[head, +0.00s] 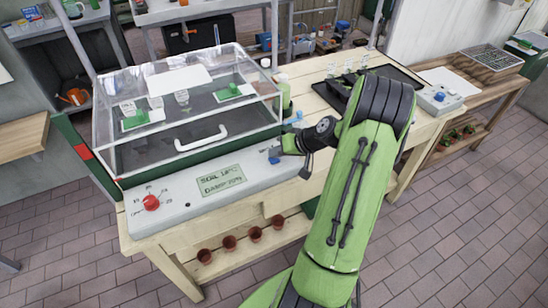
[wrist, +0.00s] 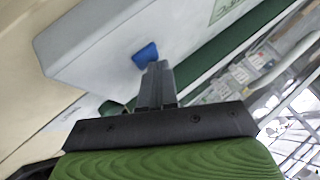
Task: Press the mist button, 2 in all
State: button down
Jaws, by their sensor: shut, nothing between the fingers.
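A blue button (head: 274,160) sits at the right end of the pale control panel (head: 180,212) on the front of a clear-lidded case. In the wrist view the blue button (wrist: 146,53) shows just beyond my fingertips. My gripper (head: 283,151) is shut and empty, its tips right by the button. In the wrist view my gripper's closed fingers (wrist: 155,68) overlap the button's lower edge, and I cannot tell whether they touch it. I cannot read a mist label on the button.
The clear lid (head: 185,85) with a white handle (head: 201,138) is down over green-and-white items. A red dial (head: 151,202) is at the panel's left. A grey box (head: 440,99) with a blue knob stands at the right. Small pots (head: 229,242) line the lower shelf.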

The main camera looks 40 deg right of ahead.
aim_at(277, 159)
jog(key=shift+r+p, duration=0.6)
jog(key=shift+r, duration=0.3)
notch_tip(277, 159, up, 5)
jog(key=p, duration=0.3)
jog(key=shift+p, duration=0.3)
dwell(0.3)
